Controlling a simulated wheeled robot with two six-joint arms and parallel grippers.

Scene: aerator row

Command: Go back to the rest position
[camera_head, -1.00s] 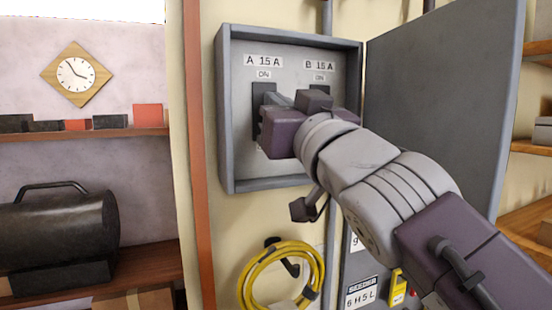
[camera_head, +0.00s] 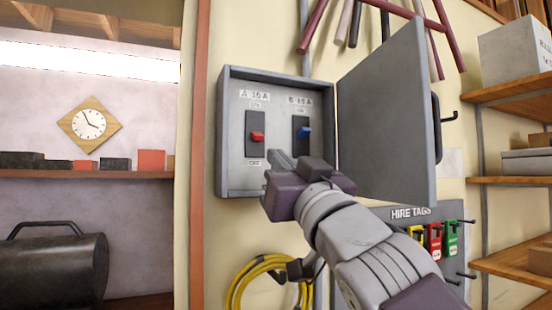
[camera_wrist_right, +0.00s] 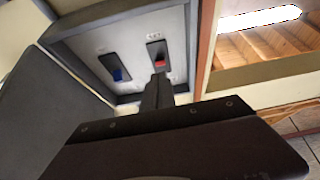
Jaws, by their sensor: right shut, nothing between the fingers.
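My right gripper (camera_head: 281,160) is shut and empty in front of the lower edge of the open grey breaker box (camera_head: 222,130). In the right wrist view its fingers (camera_wrist_right: 158,90) point toward the box, below the red switch. The red switch (camera_head: 257,136) sits under the A 15 A label, with a small label above and below its dark slot. The blue switch (camera_head: 304,132) sits under the B 15 A label. Both switches also show in the right wrist view, red (camera_wrist_right: 160,61) and blue (camera_wrist_right: 118,74). My left gripper is out of view.
The box door (camera_head: 385,115) stands open to the right, close to my right arm. A yellow cable coil (camera_head: 236,290) hangs below the box. A hire tags board (camera_head: 385,214) is at lower right, with shelves (camera_head: 510,180) beyond. A clock (camera_head: 89,124) hangs at left.

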